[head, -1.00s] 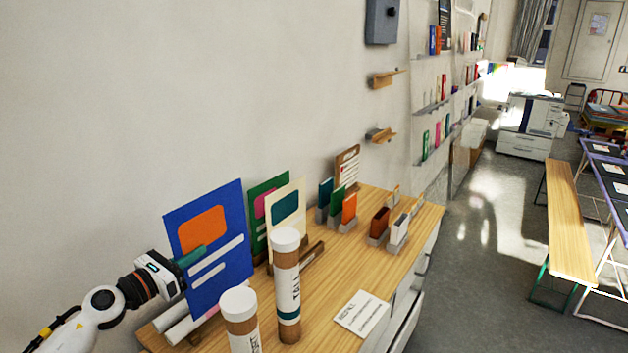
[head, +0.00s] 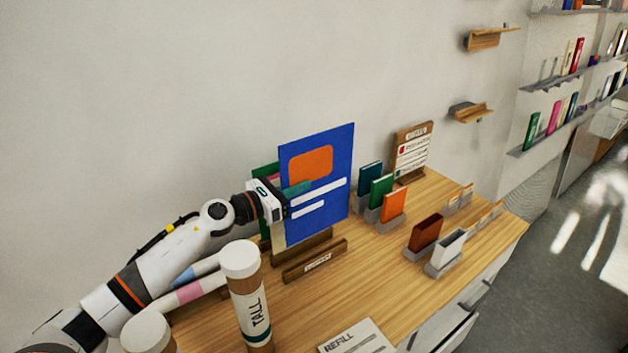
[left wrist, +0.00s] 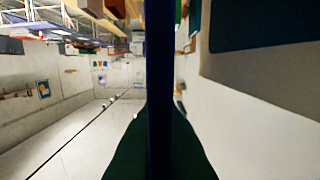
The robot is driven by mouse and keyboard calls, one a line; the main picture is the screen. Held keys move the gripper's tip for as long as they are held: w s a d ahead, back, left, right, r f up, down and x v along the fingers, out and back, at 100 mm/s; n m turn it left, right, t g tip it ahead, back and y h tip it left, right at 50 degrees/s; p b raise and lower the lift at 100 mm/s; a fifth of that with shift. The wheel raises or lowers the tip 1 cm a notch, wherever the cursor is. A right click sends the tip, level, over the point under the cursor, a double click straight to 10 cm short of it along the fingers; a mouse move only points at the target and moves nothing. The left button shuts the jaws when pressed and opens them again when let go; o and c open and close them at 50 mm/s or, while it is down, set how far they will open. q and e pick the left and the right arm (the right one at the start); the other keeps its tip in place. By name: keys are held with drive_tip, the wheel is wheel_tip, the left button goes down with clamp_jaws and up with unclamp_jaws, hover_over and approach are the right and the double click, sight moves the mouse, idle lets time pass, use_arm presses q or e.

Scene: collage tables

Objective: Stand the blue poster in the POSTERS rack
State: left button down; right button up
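The blue poster (head: 335,175) with an orange block and white bars is upright, held above the table (head: 385,290). My left gripper (head: 297,189) is shut on its left edge. In the left wrist view the poster (left wrist: 160,80) is an edge-on dark blue strip between the green fingers. The wooden POSTERS rack (head: 288,272) stands below, with a front rail whose small label is too blurred to read. The poster's lower edge is near the rack; I cannot tell if they touch. The green poster (head: 262,172) is mostly hidden behind it. My right gripper is not in view.
Tubes stand at the front, one marked TALL (head: 250,300). A REFILL card (head: 355,338) lies beside it. Small books in grey holders, one orange (head: 393,205), and a wooden sign (head: 412,152) are to the right. The wall is close behind.

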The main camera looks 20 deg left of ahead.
sight(296, 216)
use_arm(q)
wheel_tip(296, 216, down, 4)
drive_tip(key=b, duration=0.3)
drive_tip(key=shift+s+a+f+b, duration=0.1)
drive_tip(key=shift+s+f+b, duration=0.05)
drive_tip(key=shift+b, duration=0.2)
drive_tip(key=shift+f+b, duration=1.45)
drive_tip(key=shift+f, duration=0.3)
drive_tip(key=shift+s+a, duration=0.1)
drive_tip(key=shift+s, duration=0.15)
drive_tip(key=shift+f+b, duration=0.15)
drive_tip(key=shift+b, duration=0.15)
